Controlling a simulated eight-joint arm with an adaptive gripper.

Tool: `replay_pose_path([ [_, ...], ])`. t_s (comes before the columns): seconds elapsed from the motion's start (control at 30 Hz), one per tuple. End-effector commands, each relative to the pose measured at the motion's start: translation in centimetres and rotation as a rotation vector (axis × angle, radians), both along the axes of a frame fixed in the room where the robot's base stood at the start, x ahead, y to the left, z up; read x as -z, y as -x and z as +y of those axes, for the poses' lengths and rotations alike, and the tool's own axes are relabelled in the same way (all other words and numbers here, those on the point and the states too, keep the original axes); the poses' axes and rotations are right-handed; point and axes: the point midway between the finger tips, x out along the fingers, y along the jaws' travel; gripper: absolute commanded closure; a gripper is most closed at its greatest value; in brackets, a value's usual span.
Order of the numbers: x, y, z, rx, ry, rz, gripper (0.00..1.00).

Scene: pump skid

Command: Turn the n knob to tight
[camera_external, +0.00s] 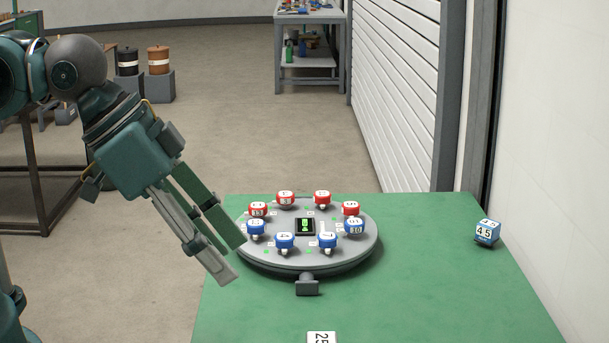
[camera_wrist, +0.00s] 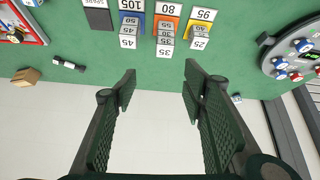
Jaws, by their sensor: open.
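A round grey plate (camera_external: 262,262) on the green table carries a ring of red and blue knobs with white labelled tops. Red knobs, such as this one (camera_external: 322,198), are at the back. Blue knobs, such as this one (camera_external: 285,241), are at the front. I cannot tell which is the n knob, as the labels are too small. A black panel with a green mark (camera_external: 305,226) sits in the middle. My gripper (camera_external: 232,262) is open and empty, appearing near the plate's left edge. In the wrist view, my gripper (camera_wrist: 159,82) is spread, with the plate (camera_wrist: 273,62) off to the right.
A blue-and-white number cube (camera_external: 487,233) stands on the table's right. The wrist view shows numbered blocks (camera_wrist: 165,50) with coloured labels, a brown box (camera_wrist: 26,77), a black-and-white cylinder (camera_wrist: 68,64) and a red-edged tray (camera_wrist: 38,28).

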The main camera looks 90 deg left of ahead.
Motion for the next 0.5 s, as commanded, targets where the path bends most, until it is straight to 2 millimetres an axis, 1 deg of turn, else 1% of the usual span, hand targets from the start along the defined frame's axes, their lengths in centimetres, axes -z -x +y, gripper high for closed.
replay_pose_path([
  [0.03, -0.4, -0.5, 0.7, -0.024, 0.006, 0.008, 0.57],
  [0.23, -1.1, -2.4, 3.6, -0.132, 0.039, 0.045, 0.57],
  [0.5, -1.4, -4.7, 8.0, -0.282, 0.085, 0.094, 0.57],
])
